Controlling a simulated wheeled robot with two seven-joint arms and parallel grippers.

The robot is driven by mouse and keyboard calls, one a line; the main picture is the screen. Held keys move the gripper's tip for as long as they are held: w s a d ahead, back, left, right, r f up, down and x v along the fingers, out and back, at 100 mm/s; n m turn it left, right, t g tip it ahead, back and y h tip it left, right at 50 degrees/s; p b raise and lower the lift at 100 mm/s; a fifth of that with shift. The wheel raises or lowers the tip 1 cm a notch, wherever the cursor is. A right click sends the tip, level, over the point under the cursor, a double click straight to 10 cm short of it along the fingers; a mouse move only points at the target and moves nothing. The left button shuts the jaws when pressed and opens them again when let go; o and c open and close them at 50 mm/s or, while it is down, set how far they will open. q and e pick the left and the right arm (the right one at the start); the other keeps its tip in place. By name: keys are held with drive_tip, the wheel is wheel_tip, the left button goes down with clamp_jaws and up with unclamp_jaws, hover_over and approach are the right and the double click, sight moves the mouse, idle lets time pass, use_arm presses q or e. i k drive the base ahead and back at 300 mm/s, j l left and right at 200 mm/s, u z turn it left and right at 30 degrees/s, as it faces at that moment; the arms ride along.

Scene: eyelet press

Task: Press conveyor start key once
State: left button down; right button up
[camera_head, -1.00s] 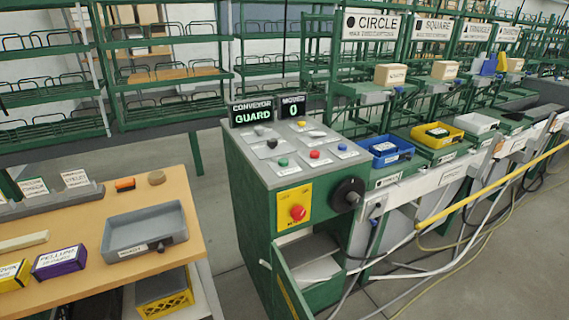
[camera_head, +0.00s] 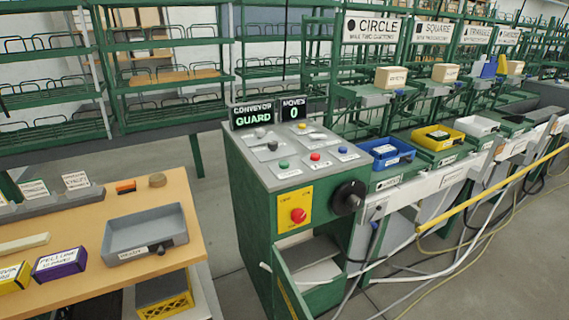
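The green control cabinet (camera_head: 252,215) stands in the middle, with a grey sloped top panel (camera_head: 270,172). A red mushroom button (camera_head: 298,215) sits on a yellow plate on the front. Neither gripper is in view.
The cabinet's lower door (camera_head: 291,290) hangs open. A black knob (camera_head: 349,196) sticks out at its right. A wooden table (camera_head: 185,225) with a grey tray (camera_head: 144,248) stands left. The conveyor line holds a blue bin (camera_head: 386,160) and a yellow bin (camera_head: 438,143). Floor is clear between table and cabinet.

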sight(283, 165)
drive_tip(key=z, duration=0.45)
drive_tip(key=l+z, duration=0.1)
drive_tip(key=z, duration=0.35)
drive_tip(key=i+z, duration=0.1)
drive_tip(key=z, duration=0.8)
drive_tip(key=i+z, duration=0.1)
drive_tip(key=z, duration=0.8)
drive_tip(key=i+z, duration=0.1)
drive_tip(key=z, duration=0.35)
drive_tip(key=j+z, duration=0.1)
drive_tip(key=z, duration=0.35)
drive_tip(key=i+j+z, duration=0.1)
drive_tip(key=j+z, duration=0.25)
drive_tip(key=i+j+z, duration=0.1)
drive_tip(key=j+z, duration=0.2)
drive_tip(key=j, duration=0.15)
drive_tip(key=j+u, duration=0.3)
drive_tip(key=u, duration=0.2)
drive_tip(key=j+u, duration=0.25)
drive_tip(key=u, duration=0.25)
drive_tip(key=i+j+u, duration=0.15)
drive_tip(key=u, duration=0.3)
drive_tip(key=j+u, duration=0.1)
drive_tip(key=u, duration=0.85)
drive_tip(key=i+u, duration=0.1)
drive_tip(key=u, duration=0.4)
drive_tip(key=i+j+u, duration=0.1)
drive_tip(key=u, duration=0.85)
drive_tip(key=i+u, duration=0.1)
drive_tip(key=u, duration=0.4)
